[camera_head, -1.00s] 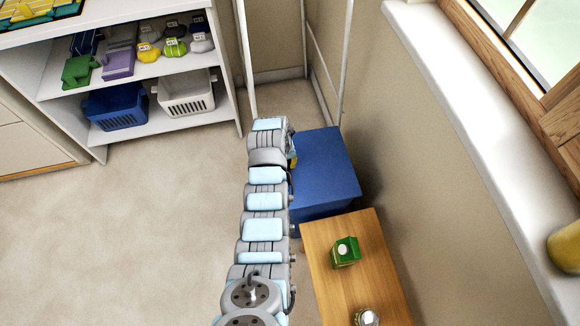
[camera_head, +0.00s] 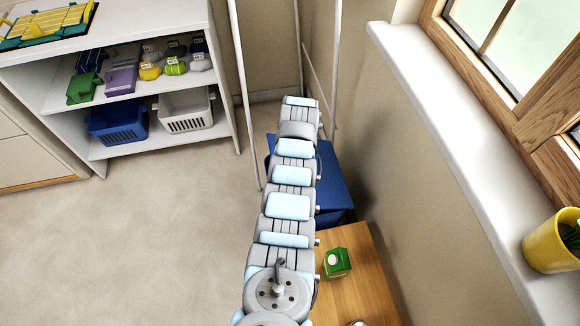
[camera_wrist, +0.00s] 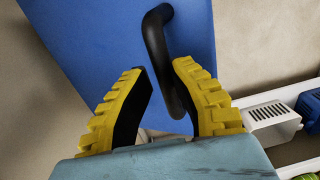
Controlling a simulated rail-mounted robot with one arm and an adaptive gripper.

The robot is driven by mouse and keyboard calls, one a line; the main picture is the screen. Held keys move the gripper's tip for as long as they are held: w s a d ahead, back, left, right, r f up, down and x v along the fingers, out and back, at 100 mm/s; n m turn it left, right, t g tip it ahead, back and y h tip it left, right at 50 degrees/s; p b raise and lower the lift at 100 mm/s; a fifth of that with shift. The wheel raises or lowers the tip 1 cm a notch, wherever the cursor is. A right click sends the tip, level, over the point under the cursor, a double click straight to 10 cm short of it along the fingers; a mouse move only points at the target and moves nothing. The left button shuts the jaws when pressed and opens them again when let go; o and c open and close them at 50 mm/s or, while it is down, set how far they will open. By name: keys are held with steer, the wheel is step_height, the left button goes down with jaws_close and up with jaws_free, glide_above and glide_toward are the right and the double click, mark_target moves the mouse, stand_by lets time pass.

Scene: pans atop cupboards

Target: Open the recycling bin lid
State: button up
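The blue recycling bin (camera_head: 332,187) stands against the right wall in the head view, partly hidden behind my arm. Its top looks flat and shut. In the wrist view, a blue panel of the bin (camera_wrist: 90,45) fills the upper middle and carries a curved black handle (camera_wrist: 157,45). My gripper (camera_wrist: 160,68) is open, with yellow fingers and black pads. The handle's lower part runs between the two fingers, close to the right one. I cannot tell whether a finger touches it. The head view does not show my gripper.
A wooden table (camera_head: 362,285) with a green carton (camera_head: 337,263) stands right beside the bin. White posts (camera_head: 243,95) rise behind my arm. A white shelf unit (camera_head: 190,125) with baskets is at the left. The floor (camera_head: 140,240) left of my arm is clear.

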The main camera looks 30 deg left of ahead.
steer(key=o, duration=0.4)
steer(key=shift+w+d+f, duration=0.1)
steer(key=shift+d+f, duration=0.05)
steer(key=shift+c, duration=0.2)
steer(key=shift+s, duration=0.2)
steer(key=shift+w, duration=0.1)
step_height(320, 180, up, 12)
steer(key=shift+w+d, duration=0.15)
steer(key=shift+w, duration=0.1)
